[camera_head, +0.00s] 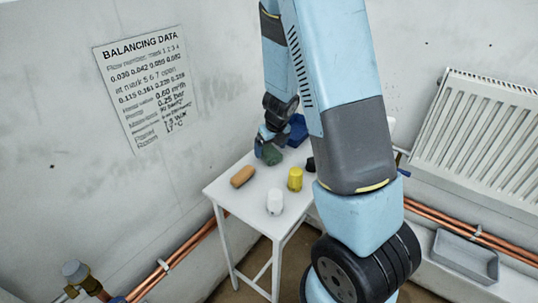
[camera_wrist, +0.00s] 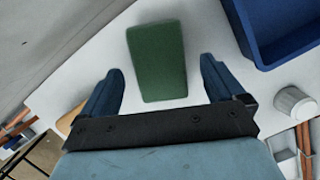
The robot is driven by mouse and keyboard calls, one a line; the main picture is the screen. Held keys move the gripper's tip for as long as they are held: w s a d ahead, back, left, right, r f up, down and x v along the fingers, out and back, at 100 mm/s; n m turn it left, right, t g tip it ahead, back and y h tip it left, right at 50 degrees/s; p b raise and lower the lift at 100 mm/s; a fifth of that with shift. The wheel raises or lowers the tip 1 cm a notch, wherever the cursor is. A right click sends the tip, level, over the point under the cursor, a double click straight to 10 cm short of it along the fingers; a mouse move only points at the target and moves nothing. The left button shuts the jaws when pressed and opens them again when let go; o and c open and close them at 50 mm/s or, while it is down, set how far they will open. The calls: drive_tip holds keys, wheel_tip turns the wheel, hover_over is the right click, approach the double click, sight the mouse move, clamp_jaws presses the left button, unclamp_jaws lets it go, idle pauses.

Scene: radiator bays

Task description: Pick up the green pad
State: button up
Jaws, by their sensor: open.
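The green pad (camera_wrist: 157,62) lies on the white table (camera_wrist: 205,35), seen in the wrist view as a dark green block. My gripper (camera_wrist: 158,85) is open, with one blue finger to each side of the pad's near end and gaps between. In the wrist view the fingers do not appear to touch it. In the head view the pad (camera_head: 271,155) shows at the far part of the table, just below my gripper (camera_head: 266,140), and is partly covered by it.
A blue bin (camera_head: 298,130) stands right beside the pad. An orange-brown block (camera_head: 242,176), a yellow cup-like object (camera_head: 295,179) and a white one (camera_head: 274,202) stand nearer on the table. A wall is behind; a radiator (camera_head: 480,130) and grey tray (camera_head: 464,254) are at right.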

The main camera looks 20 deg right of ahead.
drive_tip(key=shift+x, duration=1.2)
drive_tip(key=shift+c, duration=0.4)
drive_tip(key=c, duration=1.1)
drive_tip(key=shift+o, duration=0.2)
drive_tip(key=shift+r, duration=0.8)
drive_tip(key=s+d+r, duration=0.4)
drive_tip(key=s+r, duration=0.7)
drive_tip(key=s, duration=0.2)
drive_tip(key=shift+s+d+r, duration=0.15)
drive_tip(key=shift+d+r, duration=0.05)
